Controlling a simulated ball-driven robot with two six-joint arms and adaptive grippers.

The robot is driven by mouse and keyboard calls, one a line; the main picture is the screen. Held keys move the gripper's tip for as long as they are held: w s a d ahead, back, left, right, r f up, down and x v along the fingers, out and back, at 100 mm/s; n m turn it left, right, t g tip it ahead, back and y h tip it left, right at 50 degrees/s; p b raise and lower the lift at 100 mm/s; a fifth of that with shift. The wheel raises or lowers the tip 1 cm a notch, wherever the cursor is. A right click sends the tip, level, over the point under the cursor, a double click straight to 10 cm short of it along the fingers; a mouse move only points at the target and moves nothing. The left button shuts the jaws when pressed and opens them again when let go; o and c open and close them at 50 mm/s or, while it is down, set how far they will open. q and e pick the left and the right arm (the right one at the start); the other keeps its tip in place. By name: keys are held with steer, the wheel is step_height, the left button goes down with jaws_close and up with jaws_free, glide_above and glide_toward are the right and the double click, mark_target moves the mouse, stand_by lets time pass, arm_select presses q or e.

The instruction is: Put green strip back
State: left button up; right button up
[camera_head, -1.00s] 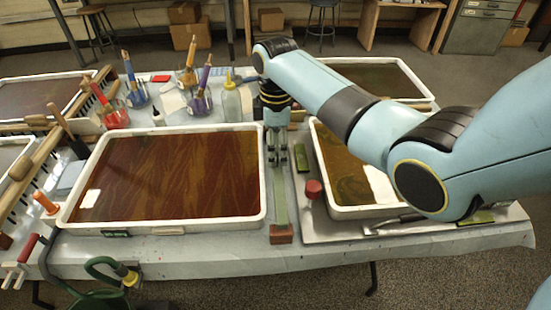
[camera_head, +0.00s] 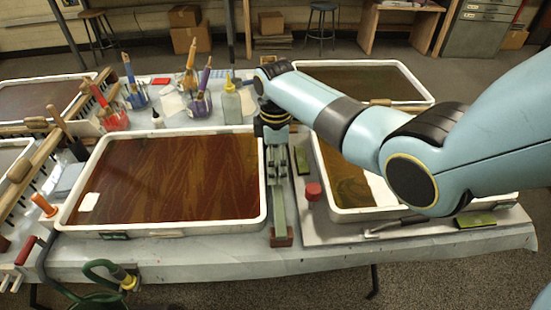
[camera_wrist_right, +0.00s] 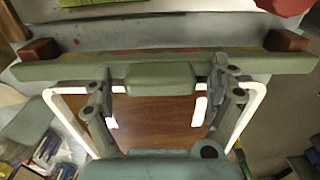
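The long green strip (camera_head: 279,212) lies front to back between the two near trays. Its ends overlap two red-brown blocks, the front one (camera_head: 281,238) in the head view and both in the wrist view, (camera_wrist_right: 38,48) and (camera_wrist_right: 288,40). I cannot tell whether it rests on them or hangs just above. My right gripper (camera_head: 276,150) is at the strip. My left gripper is not in view.
A tray of dark red liquid (camera_head: 264,190) is left of the strip. Another tray (camera_head: 370,213) and a red lid (camera_head: 313,191) are right. A short green piece (camera_head: 302,160) lies close by. A squeeze bottle (camera_head: 232,105) and brush jars stand behind.

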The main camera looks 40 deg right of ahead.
steer(key=shift+r, duration=0.15)
step_height(320, 180, up, 12)
steer(key=p, duration=0.1)
stand_by(0.4)
stand_by(0.4)
